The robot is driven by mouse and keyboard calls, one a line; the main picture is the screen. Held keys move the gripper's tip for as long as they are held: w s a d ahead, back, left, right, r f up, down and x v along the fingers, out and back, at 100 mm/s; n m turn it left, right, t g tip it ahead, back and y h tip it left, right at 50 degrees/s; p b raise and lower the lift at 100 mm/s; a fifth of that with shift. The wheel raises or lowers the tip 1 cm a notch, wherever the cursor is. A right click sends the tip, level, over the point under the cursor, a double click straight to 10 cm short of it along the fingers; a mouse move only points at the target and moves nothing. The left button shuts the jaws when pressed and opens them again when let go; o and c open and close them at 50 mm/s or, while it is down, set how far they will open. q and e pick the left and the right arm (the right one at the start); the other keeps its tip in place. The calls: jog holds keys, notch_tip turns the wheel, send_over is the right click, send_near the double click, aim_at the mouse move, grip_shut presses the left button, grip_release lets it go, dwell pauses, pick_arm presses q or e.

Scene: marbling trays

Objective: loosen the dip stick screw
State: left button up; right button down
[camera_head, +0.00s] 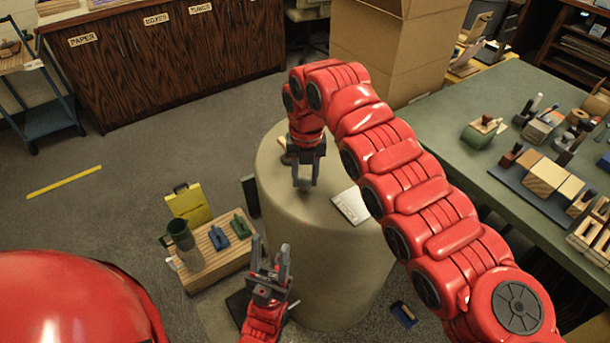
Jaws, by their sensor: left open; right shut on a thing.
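My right gripper (304,184) points down over the round beige drum top (275,180). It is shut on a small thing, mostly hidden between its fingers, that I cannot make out. A small pale object (285,157) shows partly behind this gripper. My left gripper (271,258) is lower in the view, in front of the drum's left side. Its fingers point up, open, with nothing visible between them. I cannot pick out the dip stick or its screw.
A white card (350,206) lies on the drum top, right of my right gripper. Left of the drum, a low wooden bench (212,262) holds a green mug (181,236) and blue and green tools. A cluttered green table (455,168) stands right. Open floor lies left.

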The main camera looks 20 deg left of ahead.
jog(key=shift+n, duration=0.4)
jog(key=c, duration=0.5)
grip_release()
notch_tip(320, 180, up, 10)
notch_tip(320, 180, up, 7)
jog(key=p, duration=0.7)
send_over(305, 180)
jog(key=shift+d+r, duration=0.2)
